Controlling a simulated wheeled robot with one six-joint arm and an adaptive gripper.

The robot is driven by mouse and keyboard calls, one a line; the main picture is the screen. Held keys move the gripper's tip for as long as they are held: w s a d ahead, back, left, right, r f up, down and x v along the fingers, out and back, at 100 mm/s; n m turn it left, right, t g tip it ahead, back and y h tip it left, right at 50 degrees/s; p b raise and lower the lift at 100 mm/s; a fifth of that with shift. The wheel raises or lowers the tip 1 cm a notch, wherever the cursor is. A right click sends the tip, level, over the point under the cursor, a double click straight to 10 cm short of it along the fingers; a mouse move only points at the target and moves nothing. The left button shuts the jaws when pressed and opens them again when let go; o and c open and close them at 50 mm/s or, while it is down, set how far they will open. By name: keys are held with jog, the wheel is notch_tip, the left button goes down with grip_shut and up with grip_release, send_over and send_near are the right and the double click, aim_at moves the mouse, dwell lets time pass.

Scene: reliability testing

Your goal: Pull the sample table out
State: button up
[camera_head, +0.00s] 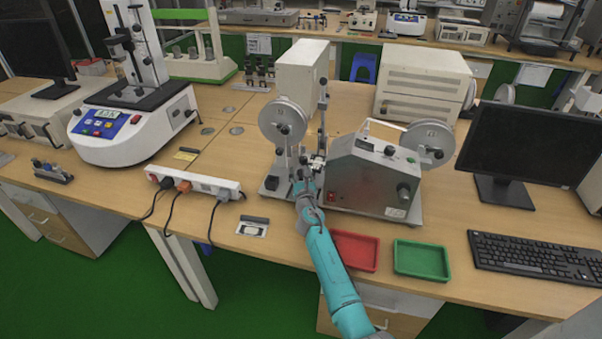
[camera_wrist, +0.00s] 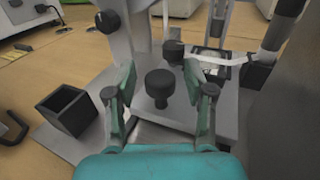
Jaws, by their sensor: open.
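A machine with two grey reels and a grey metal box (camera_head: 365,180) stands on the wooden bench. My gripper (camera_head: 308,182) reaches into its left part, low between the reel stand and the box. In the wrist view my gripper (camera_wrist: 160,72) is open, one teal finger on each side of a black knob (camera_wrist: 159,84). The knob stands up from a light grey plate (camera_wrist: 222,122), which looks like the sample table. I cannot tell whether the fingers touch the knob. In the head view my gripper and the machine parts largely hide the plate.
A red tray (camera_head: 354,251) and a green tray (camera_head: 421,260) lie in front of the machine. A power strip (camera_head: 205,184) with cables is at left, a keyboard (camera_head: 535,257) at right. A hollow black block (camera_wrist: 68,110) stands left of the knob. A dark upright surface (camera_wrist: 288,120) is close at right.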

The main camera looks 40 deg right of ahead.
jog(key=shift+w, duration=0.1)
grip_shut()
jog(key=s+a, duration=0.4)
jog(key=a, duration=0.1)
jog(key=s+a, duration=0.2)
jog(key=a, duration=0.1)
jog(key=shift+s+a, duration=0.15)
jog(key=shift+s, duration=0.15)
grip_release()
jog(key=v, duration=1.2)
dwell(0.5)
